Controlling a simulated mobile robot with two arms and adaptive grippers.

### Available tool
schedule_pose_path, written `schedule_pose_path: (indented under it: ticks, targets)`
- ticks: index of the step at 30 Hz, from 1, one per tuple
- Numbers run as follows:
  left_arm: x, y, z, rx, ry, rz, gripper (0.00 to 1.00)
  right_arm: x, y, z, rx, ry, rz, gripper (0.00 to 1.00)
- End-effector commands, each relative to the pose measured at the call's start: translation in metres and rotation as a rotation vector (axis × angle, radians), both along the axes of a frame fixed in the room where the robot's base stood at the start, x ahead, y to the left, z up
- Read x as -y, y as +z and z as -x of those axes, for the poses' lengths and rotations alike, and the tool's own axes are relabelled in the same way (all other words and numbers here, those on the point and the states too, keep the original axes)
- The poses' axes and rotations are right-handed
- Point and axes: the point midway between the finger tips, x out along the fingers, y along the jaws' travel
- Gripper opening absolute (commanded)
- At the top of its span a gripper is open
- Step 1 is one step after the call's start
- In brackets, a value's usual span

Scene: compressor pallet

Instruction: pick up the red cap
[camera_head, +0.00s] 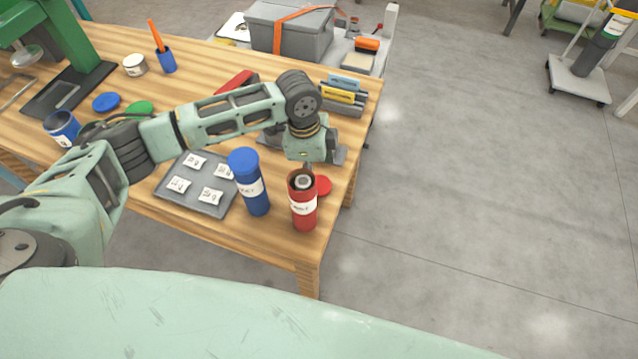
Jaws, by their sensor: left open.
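The red cap (324,185) lies flat on the wooden table near its right edge. It is just behind and to the right of an open red canister (303,205), which hides part of it. The canister stands upright with a grey round part showing in its mouth. My left gripper (308,165) points down close behind the canister and the cap. It is open; its fingertips are small and partly hidden, and I cannot tell how far above the cap they are. My right gripper is not in view.
A blue canister with a blue lid (248,182) stands left of the red one. A grey tray (187,198) holds several labelled packets. A green cap (139,107) and a blue cap (106,102) lie farther left. Grey holders with blue and yellow pieces (342,93) stand behind my arm.

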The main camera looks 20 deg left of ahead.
Motion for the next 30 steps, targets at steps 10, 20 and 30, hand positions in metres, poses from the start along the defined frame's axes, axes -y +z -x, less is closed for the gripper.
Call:
schedule_pose_path:
  ticks: [10, 20, 30]
  targets:
    - [0.006, -0.045, -0.001, -0.003, 0.001, 0.0, 0.66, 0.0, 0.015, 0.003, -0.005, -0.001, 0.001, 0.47]
    - [0.006, -0.048, -0.001, -0.001, 0.0, 0.0, 0.59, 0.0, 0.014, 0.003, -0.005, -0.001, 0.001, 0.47]
    - [0.006, -0.048, -0.001, -0.001, 0.0, 0.0, 0.33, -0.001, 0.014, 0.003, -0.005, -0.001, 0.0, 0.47]
